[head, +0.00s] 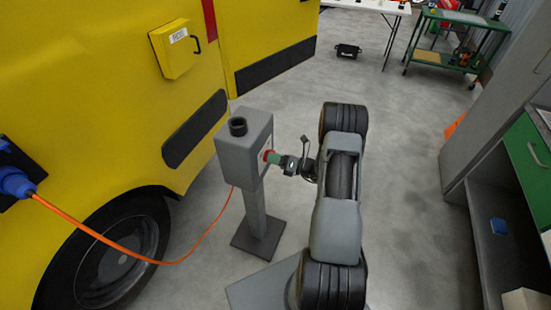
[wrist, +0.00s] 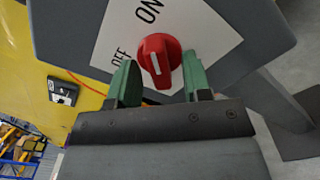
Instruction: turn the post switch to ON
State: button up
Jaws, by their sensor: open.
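The post switch is a red knob (wrist: 160,57) on a white plate (wrist: 112,35) marked OFF and ON, on the side of a grey post box (head: 240,150). In the wrist view a short white line shows on the knob; I cannot tell which label it points to. My gripper (wrist: 159,80) is open, its two green fingers on either side of the knob's lower part. I cannot tell whether they touch it. In the head view my gripper (head: 272,157) is at the box's right side, and the knob is mostly hidden by the fingers.
A yellow vehicle (head: 110,70) stands close on the left. An orange cable (head: 125,255) runs from its blue plug (head: 18,184) to the post. A grey cabinet (head: 470,140) is on the right. A green cart (head: 460,45) stands at the back.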

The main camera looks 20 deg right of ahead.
jog(key=b+v, duration=0.1)
jog(key=v, duration=1.2)
jog(key=shift+s+d, duration=0.25)
jog(key=shift+s, duration=0.05)
